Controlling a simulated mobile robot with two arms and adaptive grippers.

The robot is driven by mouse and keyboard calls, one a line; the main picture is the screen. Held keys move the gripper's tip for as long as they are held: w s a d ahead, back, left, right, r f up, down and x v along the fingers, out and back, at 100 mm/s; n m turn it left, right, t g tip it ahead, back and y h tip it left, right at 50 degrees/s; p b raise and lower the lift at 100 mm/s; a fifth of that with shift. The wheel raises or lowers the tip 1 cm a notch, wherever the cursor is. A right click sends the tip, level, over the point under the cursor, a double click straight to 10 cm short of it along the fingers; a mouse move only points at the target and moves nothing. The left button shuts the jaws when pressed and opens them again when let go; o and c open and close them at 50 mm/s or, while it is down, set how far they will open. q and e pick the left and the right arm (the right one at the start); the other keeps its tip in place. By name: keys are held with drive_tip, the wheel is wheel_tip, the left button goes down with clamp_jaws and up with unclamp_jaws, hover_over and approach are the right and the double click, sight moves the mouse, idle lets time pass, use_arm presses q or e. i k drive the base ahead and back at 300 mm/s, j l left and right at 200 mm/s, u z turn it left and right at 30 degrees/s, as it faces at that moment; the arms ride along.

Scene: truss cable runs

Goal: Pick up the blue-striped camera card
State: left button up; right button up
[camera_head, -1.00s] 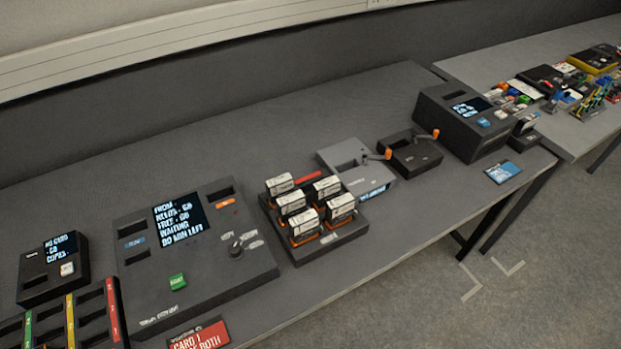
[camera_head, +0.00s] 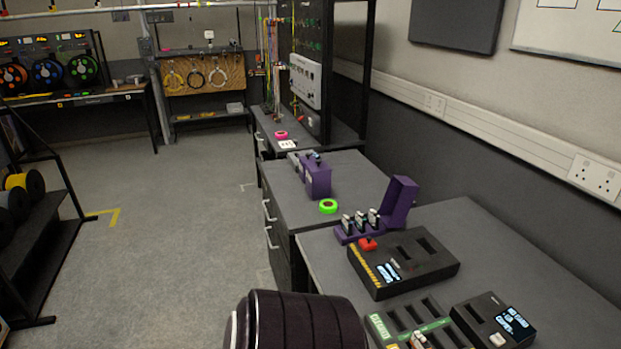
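No blue-striped camera card can be made out for certain. Several small black-and-white cards (camera_head: 361,220) stand upright in an open purple case (camera_head: 400,200) on the near table; their stripes are too small to tell. Another small pale item (camera_head: 418,340) sits in a slotted rack (camera_head: 437,324) with a green label strip, cut off by the bottom edge. Neither gripper is in view. A dark ribbed part, seemingly one of my arm links, shows at the bottom middle.
A black slotted box (camera_head: 405,262) with a red switch and a small display box (camera_head: 492,322) stand on the near table. Beyond are a green tape roll (camera_head: 328,206) and a purple holder (camera_head: 316,178). A spool rack (camera_head: 40,240) stands left. The floor between is clear.

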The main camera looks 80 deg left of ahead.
sight(347, 225)
drive_tip(key=i+l+u, duration=0.1)
drive_tip(key=u, duration=2.25)
